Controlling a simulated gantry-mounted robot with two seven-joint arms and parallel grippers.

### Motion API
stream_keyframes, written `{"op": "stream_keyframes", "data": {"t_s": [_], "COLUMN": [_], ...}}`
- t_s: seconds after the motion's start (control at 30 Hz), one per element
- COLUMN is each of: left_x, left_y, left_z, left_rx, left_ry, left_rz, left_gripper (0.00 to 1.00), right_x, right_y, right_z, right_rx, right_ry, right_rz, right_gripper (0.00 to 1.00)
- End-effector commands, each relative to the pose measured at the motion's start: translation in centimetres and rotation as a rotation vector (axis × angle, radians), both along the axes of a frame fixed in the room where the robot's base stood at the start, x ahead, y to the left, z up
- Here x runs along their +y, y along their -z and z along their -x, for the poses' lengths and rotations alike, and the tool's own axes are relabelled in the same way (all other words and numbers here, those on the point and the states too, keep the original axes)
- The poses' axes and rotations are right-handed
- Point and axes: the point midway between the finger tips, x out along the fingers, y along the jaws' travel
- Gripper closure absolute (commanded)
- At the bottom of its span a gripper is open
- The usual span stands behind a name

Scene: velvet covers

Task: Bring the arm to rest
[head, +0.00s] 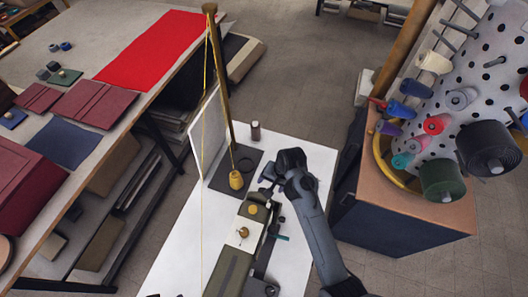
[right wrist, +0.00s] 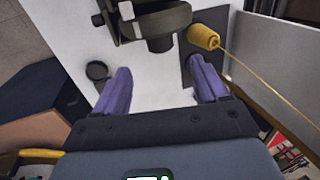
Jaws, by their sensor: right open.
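My right gripper (head: 268,183) is over the white table (head: 290,150), just right of the yellow thread cone (head: 236,181). In the right wrist view its two purple fingers (right wrist: 164,84) are spread apart with nothing between them. The yellow cone shows there too (right wrist: 203,37), beyond the right fingertip and apart from it, with a thread running off it. My right arm reaches in from the bottom of the head view. My left gripper is in neither view.
An olive machine (head: 232,268) stands close in front of the gripper. A tall brass post (head: 220,80) carries yellow thread on the left. A small dark spool (head: 255,131) stands behind. A pegboard drum with several thread spools (head: 463,100) sits on a cabinet (head: 400,205) at right.

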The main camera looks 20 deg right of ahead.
Motion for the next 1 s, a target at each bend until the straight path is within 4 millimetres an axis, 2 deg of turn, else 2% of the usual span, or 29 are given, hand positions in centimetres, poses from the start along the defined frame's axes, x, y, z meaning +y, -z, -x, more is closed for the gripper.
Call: {"op": "stream_keyframes", "data": {"t_s": [0.17, 0.27, 0.37, 0.5, 0.7, 0.8, 0.9, 1.0], "left_x": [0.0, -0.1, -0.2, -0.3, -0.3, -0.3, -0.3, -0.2], "left_y": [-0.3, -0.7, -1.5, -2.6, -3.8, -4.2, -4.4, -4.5], "left_z": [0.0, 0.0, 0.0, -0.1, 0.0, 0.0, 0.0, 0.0], "left_rx": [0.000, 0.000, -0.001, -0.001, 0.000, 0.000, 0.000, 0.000], "left_ry": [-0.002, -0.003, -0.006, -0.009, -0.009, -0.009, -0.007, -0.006], "left_rz": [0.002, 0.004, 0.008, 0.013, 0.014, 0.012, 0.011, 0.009], "left_gripper": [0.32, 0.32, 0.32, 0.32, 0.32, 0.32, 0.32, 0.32], "right_x": [-0.6, -1.9, -3.5, -5.1, -5.2, -4.8, -4.4, -4.3], "right_y": [0.0, -0.2, -1.0, -3.0, -7.2, -9.0, -10.4, -10.7], "right_z": [0.8, 2.7, 5.8, 11.4, 18.6, 21.2, 22.9, 23.4], "right_rx": [-0.007, -0.025, -0.057, -0.105, -0.166, -0.190, -0.207, -0.212], "right_ry": [-0.018, -0.063, -0.152, -0.335, -0.614, -0.721, -0.795, -0.814], "right_rz": [0.018, 0.060, 0.127, 0.234, 0.340, 0.366, 0.381, 0.383], "right_gripper": [0.27, 0.27, 0.27, 0.27, 0.27, 0.27, 0.27, 0.27]}}
